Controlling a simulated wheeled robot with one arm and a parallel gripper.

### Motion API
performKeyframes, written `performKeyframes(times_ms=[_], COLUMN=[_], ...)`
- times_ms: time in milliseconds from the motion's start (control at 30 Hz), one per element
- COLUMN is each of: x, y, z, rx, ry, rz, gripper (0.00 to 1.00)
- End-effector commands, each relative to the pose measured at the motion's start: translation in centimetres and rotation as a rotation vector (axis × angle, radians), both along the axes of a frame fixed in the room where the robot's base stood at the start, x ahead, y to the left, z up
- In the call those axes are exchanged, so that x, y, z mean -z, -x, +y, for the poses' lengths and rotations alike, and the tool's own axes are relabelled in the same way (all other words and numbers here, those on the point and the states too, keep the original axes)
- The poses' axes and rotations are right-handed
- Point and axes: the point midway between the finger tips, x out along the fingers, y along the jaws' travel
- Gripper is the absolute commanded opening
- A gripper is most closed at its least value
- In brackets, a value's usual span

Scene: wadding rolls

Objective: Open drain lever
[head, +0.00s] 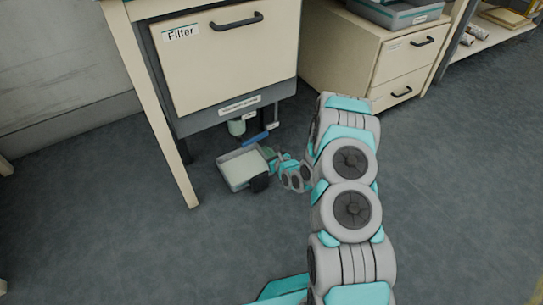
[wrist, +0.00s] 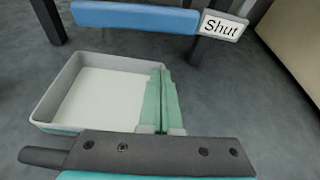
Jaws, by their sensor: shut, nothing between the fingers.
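The drain lever is a blue bar (head: 255,137) under the filter cabinet in the head view. In the wrist view the blue lever (wrist: 135,17) runs across the top, beside a white "Shut" label (wrist: 222,25). My gripper (head: 270,153) is low by the lever, at the right of the tray. In the wrist view my gripper's teal fingers (wrist: 160,74) are together and empty, pointing toward the lever. A gap shows between fingertips and lever in that view; the distance in depth is hard to tell.
A tray (head: 223,177) with a pale inside stands on the floor below a greenish outlet (head: 237,127); its wall is close to my fingers (wrist: 45,105). The filter cabinet (head: 230,60) is above. A table leg (head: 160,120) stands left, a drawer unit (head: 345,60) behind right.

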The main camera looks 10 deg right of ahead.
Motion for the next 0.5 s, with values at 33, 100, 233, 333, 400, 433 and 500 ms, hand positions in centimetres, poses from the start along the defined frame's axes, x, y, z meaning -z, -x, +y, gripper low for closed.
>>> performKeyframes(times_ms=[33, 100, 233, 333, 400, 433, 500], x=[0.2, -0.5, -1.7, -2.5, -2.9, -3.1, -3.4], y=[-0.6, -0.6, -0.5, -0.5, -0.5, -0.5, -0.4], z=[0.2, 0.2, 0.3, 0.3, 0.4, 0.4, 0.5], rx=[-0.001, 0.0, -0.002, -0.001, -0.001, -0.002, -0.002], ry=[0.001, -0.001, 0.001, 0.001, 0.0, 0.0, 0.001], rz=[-0.002, -0.002, -0.003, -0.005, -0.004, -0.003, -0.003], gripper=[0.0, 0.0, 0.0, 0.0, 0.0, 0.0, 0.0])
